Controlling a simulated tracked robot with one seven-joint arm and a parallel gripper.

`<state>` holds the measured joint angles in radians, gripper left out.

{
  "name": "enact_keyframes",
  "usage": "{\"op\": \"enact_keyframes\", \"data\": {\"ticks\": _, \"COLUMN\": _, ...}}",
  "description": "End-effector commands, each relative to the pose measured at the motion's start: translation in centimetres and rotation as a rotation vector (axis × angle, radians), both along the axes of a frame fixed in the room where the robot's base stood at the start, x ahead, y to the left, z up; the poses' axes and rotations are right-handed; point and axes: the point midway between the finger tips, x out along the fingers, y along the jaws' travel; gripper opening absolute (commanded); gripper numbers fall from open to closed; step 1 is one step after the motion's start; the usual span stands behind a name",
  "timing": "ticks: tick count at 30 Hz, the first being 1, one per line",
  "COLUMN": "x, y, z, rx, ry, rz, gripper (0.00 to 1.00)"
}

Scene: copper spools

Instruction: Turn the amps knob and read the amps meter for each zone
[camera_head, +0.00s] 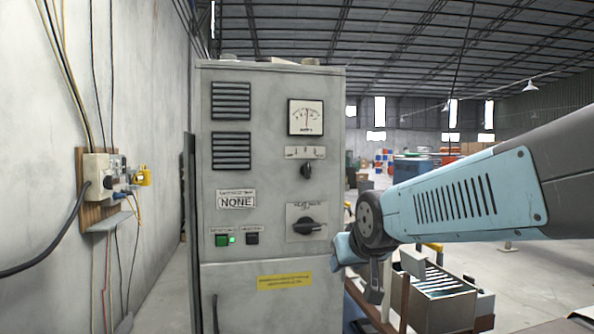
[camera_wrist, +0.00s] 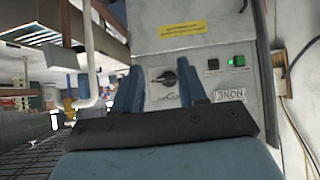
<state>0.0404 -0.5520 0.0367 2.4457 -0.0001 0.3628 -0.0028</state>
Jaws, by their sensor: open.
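A grey control cabinet (camera_head: 265,220) stands ahead. The amps meter (camera_head: 306,117) is a white dial at its upper right; its needle looks near upright, mid-scale, but the numbers are too small to read. Below it, under a marked strip, is a small black knob (camera_head: 307,170), its pointer roughly vertical. Lower is a larger black rotary switch (camera_head: 308,227), pointing sideways; it also shows in the upside-down wrist view (camera_wrist: 167,77). My gripper (camera_head: 357,272) is open and empty, right of and below the large switch. In the wrist view its fingers (camera_wrist: 160,80) are apart, touching nothing visible.
A green lit button (camera_head: 222,240) and a black button (camera_head: 252,238) sit left of the switch, below a "NONE" plate (camera_head: 236,201). A yellow label (camera_head: 284,281) is lower. A wall socket box (camera_head: 98,168) with cables is at left. A crate (camera_head: 445,295) stands right of the cabinet.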

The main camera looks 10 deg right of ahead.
Motion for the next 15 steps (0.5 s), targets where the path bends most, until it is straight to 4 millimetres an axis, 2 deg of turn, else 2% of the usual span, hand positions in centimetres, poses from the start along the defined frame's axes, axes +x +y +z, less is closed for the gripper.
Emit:
{"op": "enact_keyframes", "data": {"ticks": 1, "x": 1.8, "y": 0.0, "z": 0.4, "rx": -0.002, "ry": -0.047, "rz": 0.0, "gripper": 0.41}}
{"op": "enact_keyframes", "data": {"ticks": 6, "x": 7.6, "y": 0.0, "z": 2.6, "rx": -0.008, "ry": -0.244, "rz": 0.006, "gripper": 0.41}}
{"op": "enact_keyframes", "data": {"ticks": 15, "x": 15.8, "y": -0.1, "z": 6.3, "rx": -0.005, "ry": -0.591, "rz": 0.016, "gripper": 0.41}}
